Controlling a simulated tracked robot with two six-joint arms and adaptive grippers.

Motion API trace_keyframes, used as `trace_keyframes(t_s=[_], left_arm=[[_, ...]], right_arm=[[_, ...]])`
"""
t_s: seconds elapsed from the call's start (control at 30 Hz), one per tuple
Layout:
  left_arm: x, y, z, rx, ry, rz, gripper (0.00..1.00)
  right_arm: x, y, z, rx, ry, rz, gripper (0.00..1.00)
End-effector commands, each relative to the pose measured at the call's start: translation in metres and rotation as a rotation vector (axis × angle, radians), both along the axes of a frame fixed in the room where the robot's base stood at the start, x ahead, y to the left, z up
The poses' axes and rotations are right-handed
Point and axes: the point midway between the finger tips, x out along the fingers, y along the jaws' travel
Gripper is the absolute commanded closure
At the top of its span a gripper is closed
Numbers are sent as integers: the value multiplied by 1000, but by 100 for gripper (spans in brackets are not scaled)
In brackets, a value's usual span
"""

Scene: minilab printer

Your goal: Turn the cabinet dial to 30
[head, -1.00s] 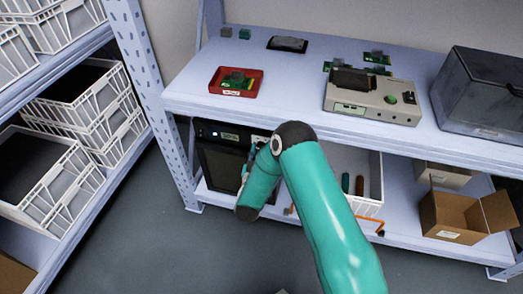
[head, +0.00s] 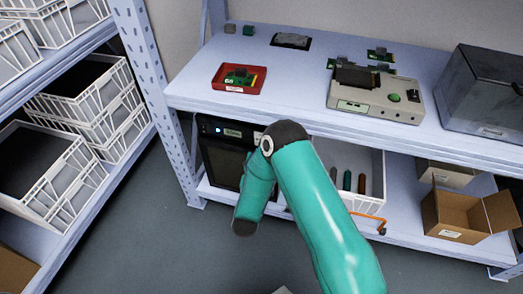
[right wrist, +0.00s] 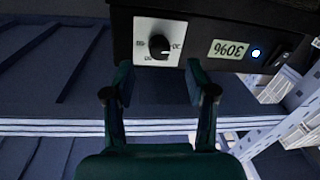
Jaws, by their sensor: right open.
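The black cabinet (head: 222,160) stands on the lower shelf, partly hidden by my right arm in the head view. In the right wrist view its front panel (right wrist: 205,55) appears upside down. The round black dial (right wrist: 159,46) sits on a white square plate with small printed numbers. A 30-like mark is at the dial's right; the pointer's exact reading is hard to tell. My right gripper (right wrist: 159,82) is open and empty, its fingertips spread either side of the dial, just below it in the picture and apart from it. My left gripper is out of view.
A label reading 3096 (right wrist: 230,49) and a lit blue light (right wrist: 256,53) are beside the dial. The upper shelf (head: 290,88) runs above the cabinet. A white bin (head: 370,165) with tools stands right of it, and an open cardboard box (head: 455,215) further right.

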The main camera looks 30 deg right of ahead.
Motion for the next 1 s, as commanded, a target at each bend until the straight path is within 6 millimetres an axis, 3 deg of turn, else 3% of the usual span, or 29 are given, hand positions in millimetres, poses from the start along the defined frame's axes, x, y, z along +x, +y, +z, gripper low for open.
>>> trace_keyframes(t_s=[0.2,0.4,1.0], left_arm=[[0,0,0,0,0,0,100],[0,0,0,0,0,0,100],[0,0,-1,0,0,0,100]], right_arm=[[-31,31,0,-1,3,7,44],[-46,45,0,0,1,4,44],[-50,45,0,-1,2,-2,44]])
